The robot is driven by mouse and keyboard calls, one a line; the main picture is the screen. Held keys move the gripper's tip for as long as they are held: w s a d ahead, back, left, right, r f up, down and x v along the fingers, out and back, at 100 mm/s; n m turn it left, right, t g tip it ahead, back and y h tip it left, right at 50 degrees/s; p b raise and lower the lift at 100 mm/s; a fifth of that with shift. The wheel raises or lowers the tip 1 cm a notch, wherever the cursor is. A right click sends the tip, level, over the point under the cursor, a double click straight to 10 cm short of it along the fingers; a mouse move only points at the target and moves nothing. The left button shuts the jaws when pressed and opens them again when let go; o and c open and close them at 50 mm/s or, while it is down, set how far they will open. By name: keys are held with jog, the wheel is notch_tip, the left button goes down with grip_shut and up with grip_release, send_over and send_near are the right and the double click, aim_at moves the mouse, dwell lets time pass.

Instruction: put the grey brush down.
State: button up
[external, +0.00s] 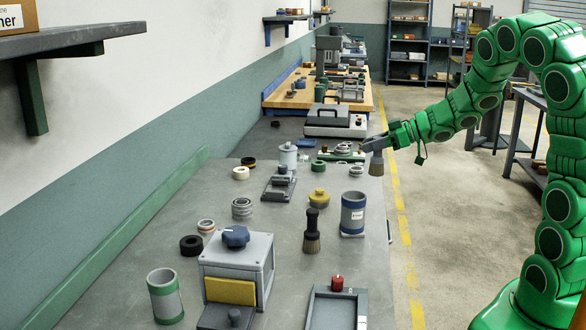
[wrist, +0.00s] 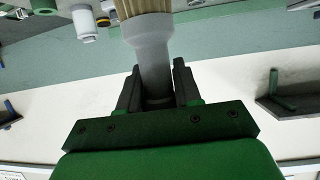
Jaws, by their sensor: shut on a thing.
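The grey brush (external: 376,165) hangs bristles down from my gripper (external: 376,141) near the right edge of the grey workbench (external: 270,260) in the external view. I cannot tell whether its bristles touch the bench. In the wrist view, my gripper (wrist: 156,84) is shut on the grey handle of the brush (wrist: 150,45). The pale bristles reach the top edge of that view and are partly cut off.
A black brush (external: 312,235) stands bristles down closer to the camera. A grey canister with blue bands (external: 353,213), a yellow-topped part (external: 319,196) and a grey box with a blue knob (external: 237,262) stand around it. Bare bench shows between them.

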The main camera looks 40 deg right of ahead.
aim_at(379, 160)
jog(key=shift+s+r, duration=0.35)
jog(key=shift+s, duration=0.35)
jog(key=shift+s+r, duration=0.35)
jog(key=shift+s, duration=0.35)
